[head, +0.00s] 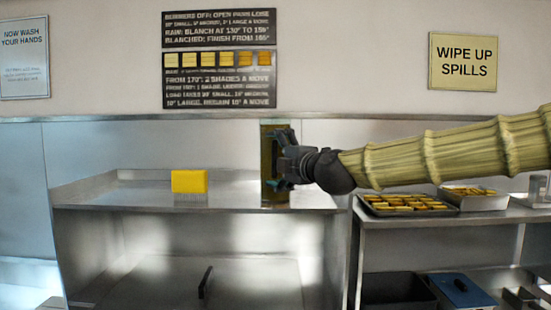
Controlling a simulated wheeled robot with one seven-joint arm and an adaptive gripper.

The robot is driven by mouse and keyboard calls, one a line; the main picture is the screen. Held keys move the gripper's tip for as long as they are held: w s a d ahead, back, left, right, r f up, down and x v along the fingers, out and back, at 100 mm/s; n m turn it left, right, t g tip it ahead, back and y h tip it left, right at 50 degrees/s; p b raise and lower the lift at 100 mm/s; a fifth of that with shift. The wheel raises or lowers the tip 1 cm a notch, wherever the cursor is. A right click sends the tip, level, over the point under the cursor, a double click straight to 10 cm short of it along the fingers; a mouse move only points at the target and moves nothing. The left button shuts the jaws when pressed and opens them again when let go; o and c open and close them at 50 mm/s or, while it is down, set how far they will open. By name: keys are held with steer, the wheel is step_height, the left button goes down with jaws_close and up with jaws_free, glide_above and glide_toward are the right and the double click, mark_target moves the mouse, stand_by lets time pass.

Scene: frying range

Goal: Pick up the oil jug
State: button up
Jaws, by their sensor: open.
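A tall, dark amber container that looks like the oil jug (267,165) stands upright near the right end of the steel counter (125,196). My gripper (280,160) reaches in from the right at the jug's mid-height. Its fingers are open and overlap the jug's right side in the picture. They hide part of the jug, including any handle. I cannot tell whether the fingers touch it or lie around it.
A yellow block (189,181) sits on the counter to the left. At right, a lower steel table (440,218) holds a tray of golden pieces (405,204) and another pan (478,198). Dark bins (398,290) stand below. The counter between block and jug is clear.

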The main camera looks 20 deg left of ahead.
steer(key=shift+w+a, duration=0.35)
steer(key=shift+a, duration=0.05)
steer(key=c, duration=1.3)
steer(key=shift+r, duration=0.1)
steer(key=shift+c, duration=1.1)
